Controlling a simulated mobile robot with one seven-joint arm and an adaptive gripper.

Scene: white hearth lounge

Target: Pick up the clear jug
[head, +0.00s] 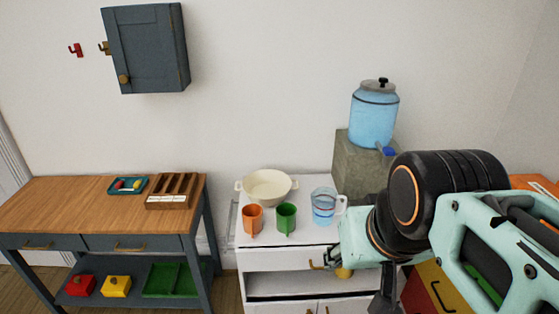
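The clear jug (322,207) stands upright on the right part of the white cabinet top (305,236). It looks pale blue and see-through, with darker bands on its wall and its handle on the right side. My arm comes in from the right in the head view, and its wrist is to the right of the jug and nearer to me. A dark part that looks like my gripper (385,296) points down at the bottom edge, apart from the jug. Its fingertips are not clearly visible, so its opening cannot be told.
An orange cup (252,219) and a green cup (287,218) stand left of the jug, with a cream pot (267,186) behind them. A blue water dispenser (374,115) sits on a stone block (352,160) behind right. A wooden-topped table (70,205) is at left.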

